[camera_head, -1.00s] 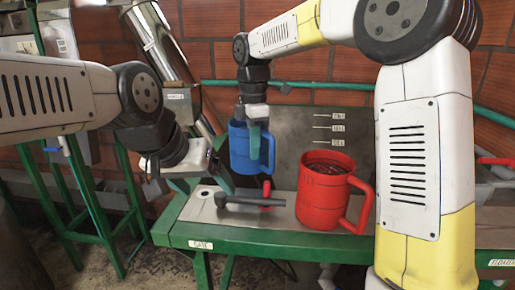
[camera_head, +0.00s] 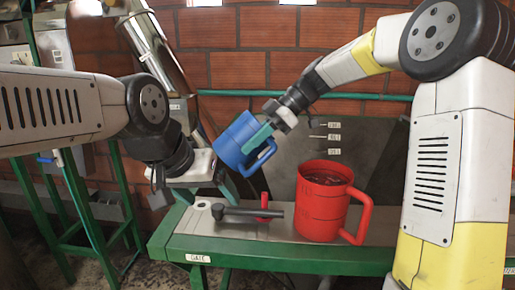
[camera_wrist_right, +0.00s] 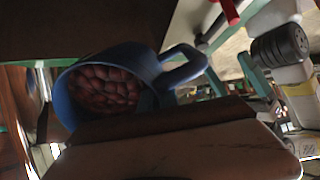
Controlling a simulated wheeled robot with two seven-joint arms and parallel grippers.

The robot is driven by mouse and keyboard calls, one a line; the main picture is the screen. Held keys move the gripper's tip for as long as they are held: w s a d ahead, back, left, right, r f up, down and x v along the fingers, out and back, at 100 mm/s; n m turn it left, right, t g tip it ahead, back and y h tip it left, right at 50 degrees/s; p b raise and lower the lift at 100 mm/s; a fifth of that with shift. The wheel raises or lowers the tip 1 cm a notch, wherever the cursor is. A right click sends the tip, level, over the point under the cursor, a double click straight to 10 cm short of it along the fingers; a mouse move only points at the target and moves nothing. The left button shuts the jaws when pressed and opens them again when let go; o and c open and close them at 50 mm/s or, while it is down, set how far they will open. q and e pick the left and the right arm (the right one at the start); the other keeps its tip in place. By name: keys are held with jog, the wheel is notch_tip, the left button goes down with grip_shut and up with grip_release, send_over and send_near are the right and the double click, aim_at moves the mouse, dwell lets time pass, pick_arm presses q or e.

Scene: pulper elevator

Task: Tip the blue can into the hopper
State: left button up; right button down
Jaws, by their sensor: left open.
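The blue can (camera_head: 232,143) is held in the air above the green bench, tilted with its mouth toward the upper left. My right gripper (camera_head: 262,134) is shut on it near the handle. In the right wrist view the blue can (camera_wrist_right: 150,68) holds many reddish-brown cherries, and its handle points right. My left gripper (camera_head: 202,187) is open and empty, low at the left end of the bench, just below and left of the can. I cannot clearly make out the hopper; the left gripper and forearm cover much of that area.
A red can (camera_head: 320,205) with dark contents stands upright on the green bench (camera_head: 290,262). A dark lever (camera_head: 235,212) with a red part lies left of it, near a "GATE" label. A slanted metal tube (camera_head: 150,42) rises behind my left arm. A brick wall stands behind.

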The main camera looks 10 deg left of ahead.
aim_at(254, 151)
jog(key=shift+d+f+y, duration=0.15)
jog(key=shift+y, duration=0.55)
jog(key=y, duration=0.1)
jog(key=f+g+y, duration=0.1)
jog(key=y, duration=0.1)
jog(key=d+g+y, duration=0.1)
jog(key=shift+w+f+y, duration=0.15)
jog(key=shift+w+y, duration=0.1)
jog(key=shift+y, duration=0.05)
jog(key=y, duration=0.1)
jog(key=d+y, duration=0.1)
jog(key=f+g+y, duration=0.1)
jog(key=shift+w+d+y, duration=0.3)
jog(key=shift+y, duration=0.1)
jog(key=y, duration=0.1)
jog(key=d+g+y, duration=0.1)
jog(key=d+r+g+y, duration=0.1)
jog(key=y, duration=0.1)
jog(key=shift+w+d, duration=0.15)
jog(key=shift+w, duration=0.25)
